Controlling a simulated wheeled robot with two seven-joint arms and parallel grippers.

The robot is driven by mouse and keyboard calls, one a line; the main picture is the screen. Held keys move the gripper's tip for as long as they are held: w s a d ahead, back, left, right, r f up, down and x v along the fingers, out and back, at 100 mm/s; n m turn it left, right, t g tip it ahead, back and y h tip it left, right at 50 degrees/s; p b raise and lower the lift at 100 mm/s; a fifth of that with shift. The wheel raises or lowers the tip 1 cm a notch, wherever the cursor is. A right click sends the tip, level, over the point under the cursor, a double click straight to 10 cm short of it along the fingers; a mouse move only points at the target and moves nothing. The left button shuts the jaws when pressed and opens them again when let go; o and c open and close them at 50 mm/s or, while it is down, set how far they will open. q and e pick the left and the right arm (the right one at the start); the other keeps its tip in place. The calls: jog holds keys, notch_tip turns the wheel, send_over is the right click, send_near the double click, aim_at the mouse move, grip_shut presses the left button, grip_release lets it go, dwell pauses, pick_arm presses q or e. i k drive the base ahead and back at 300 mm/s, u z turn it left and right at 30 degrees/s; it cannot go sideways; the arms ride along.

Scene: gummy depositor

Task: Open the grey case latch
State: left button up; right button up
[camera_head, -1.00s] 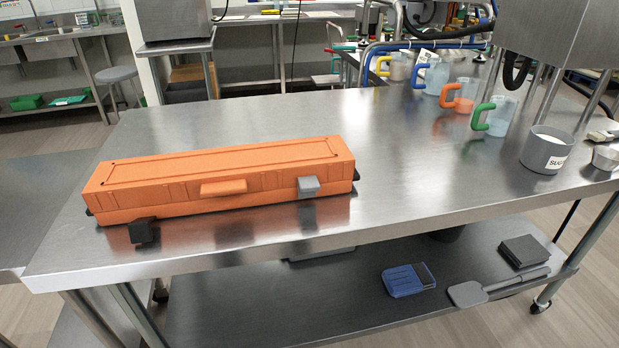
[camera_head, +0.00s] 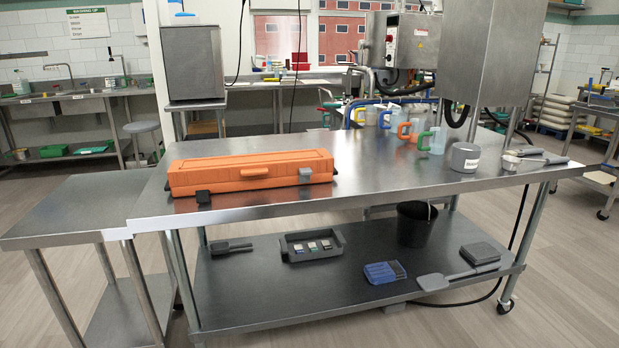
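A long orange case (camera_head: 250,171) lies with its lid shut on the left part of the steel table. Its front carries an orange handle (camera_head: 254,172) in the middle. The grey latch (camera_head: 305,173) sits at the right end of the front, up against the lid's edge. A black latch (camera_head: 203,197) is at the left end of the front, lower down and sticking out. Neither of my grippers is in view.
The steel table (camera_head: 390,175) is clear right of the case. Jugs with coloured handles, a grey pot (camera_head: 464,157) and scoops stand farther right. A lower side table (camera_head: 85,205) adjoins at left. The lower shelf holds a black bucket (camera_head: 414,226) and a tray (camera_head: 313,246). Floor in front is free.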

aim_at(304, 174)
jog(key=z, duration=0.55)
jog(key=i, duration=1.4)
jog(key=u, duration=0.8)
